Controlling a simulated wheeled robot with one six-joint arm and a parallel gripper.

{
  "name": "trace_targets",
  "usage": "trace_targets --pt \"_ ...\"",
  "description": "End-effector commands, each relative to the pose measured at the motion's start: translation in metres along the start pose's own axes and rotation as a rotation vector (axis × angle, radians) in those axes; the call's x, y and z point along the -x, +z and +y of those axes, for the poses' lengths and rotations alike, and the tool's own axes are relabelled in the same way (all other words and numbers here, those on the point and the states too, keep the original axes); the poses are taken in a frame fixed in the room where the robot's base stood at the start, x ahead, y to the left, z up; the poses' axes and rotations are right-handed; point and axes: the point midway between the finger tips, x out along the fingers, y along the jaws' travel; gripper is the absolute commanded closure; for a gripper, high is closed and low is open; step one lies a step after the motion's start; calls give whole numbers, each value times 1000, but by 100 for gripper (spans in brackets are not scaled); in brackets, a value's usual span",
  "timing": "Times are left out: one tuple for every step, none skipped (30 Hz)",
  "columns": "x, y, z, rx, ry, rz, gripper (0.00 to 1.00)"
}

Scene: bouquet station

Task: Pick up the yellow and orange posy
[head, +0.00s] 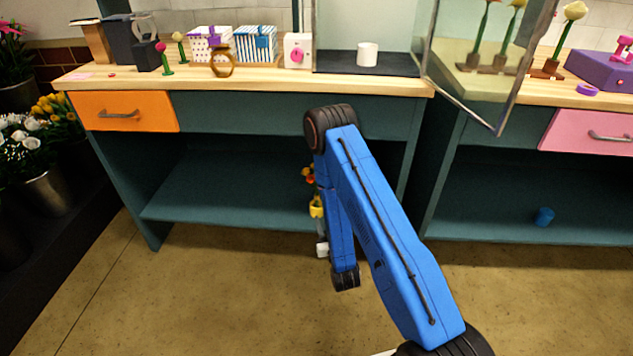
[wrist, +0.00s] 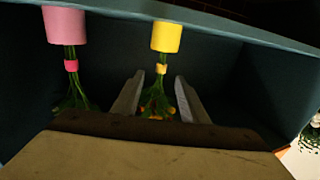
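The yellow and orange posy (wrist: 156,98) has green stems, a yellow band and orange-yellow blooms. It stands in a yellow pot (wrist: 166,37); the wrist picture is upside down, so the blooms are low in it. In the head view the posy's blooms (head: 309,175) and the yellow pot (head: 316,208) show beside my blue arm, which hides part of them. My gripper (wrist: 157,92) is open in the wrist view, with one finger on each side of the stems in the picture. I cannot tell whether either finger touches them. The fingertips are not clear in the head view.
A pink pot (wrist: 64,25) with a second, pink-banded posy (wrist: 72,92) stands beside it in the wrist view. The teal lower shelf (head: 220,190) is mostly clear. The wooden counter (head: 270,78) overhangs it.

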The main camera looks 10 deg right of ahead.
Motion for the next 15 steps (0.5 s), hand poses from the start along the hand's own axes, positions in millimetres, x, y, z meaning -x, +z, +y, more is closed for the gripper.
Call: trace_targets --pt "-1 1 0 0 0 4 60" --pt "-3 1 0 1 0 6 60" --pt "-7 1 0 0 0 8 60" --pt "-11 0 0 0 0 10 60" --pt "-16 0 0 1 0 9 60" --pt "-22 0 0 1 0 9 60" --pt "-28 0 0 1 0 10 60" --pt "-33 0 0 1 0 9 60" --pt "-40 0 0 1 0 9 60" --pt "-46 0 0 0 0 9 60" --pt "-51 -1 0 0 0 9 60" --pt "-58 -1 0 0 0 9 60" --pt "-64 -1 0 0 0 9 60" --pt "-69 -1 0 0 0 9 60" --pt "-76 -1 0 0 0 8 60"
